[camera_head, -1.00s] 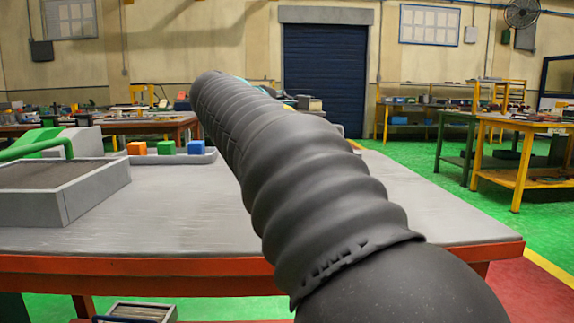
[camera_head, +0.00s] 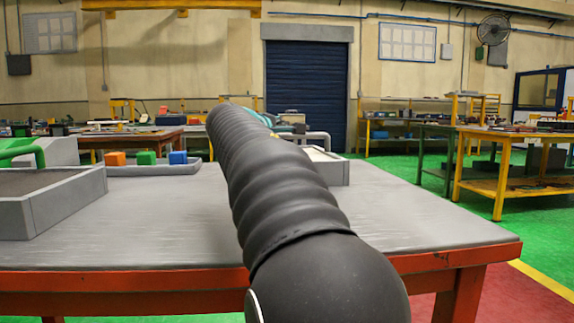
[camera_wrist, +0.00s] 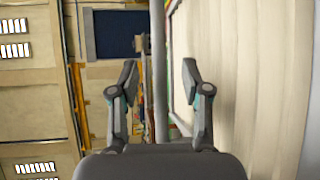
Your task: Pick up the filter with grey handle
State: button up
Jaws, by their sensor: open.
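The filter (camera_head: 333,170) stands on the table right of my arm in the head view. It is a low grey box with a pale top and a grey tube handle (camera_head: 318,138); my arm covers its left part. In the wrist view, which is turned sideways, a grey bar (camera_wrist: 158,75), apparently the handle, runs between the fingers. The pale surface on the right (camera_wrist: 250,75) seems to be the filter's top. My gripper (camera_wrist: 159,72) is open, with a finger on each side of the bar. I cannot tell whether they touch it. The head view mostly hides my gripper.
A grey box (camera_head: 65,207) with a green handle (camera_head: 22,153) stands at the table's left. A grey tray (camera_head: 130,170) holds orange, green and blue cubes. The grey table (camera_head: 150,225) is clear in front. Other benches (camera_head: 520,150) stand farther back.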

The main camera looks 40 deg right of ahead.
aim_at(288, 135)
jog(key=shift+x, duration=2.65)
jog(key=shift+a, duration=0.1)
grip_shut()
jog(key=shift+r, duration=0.1)
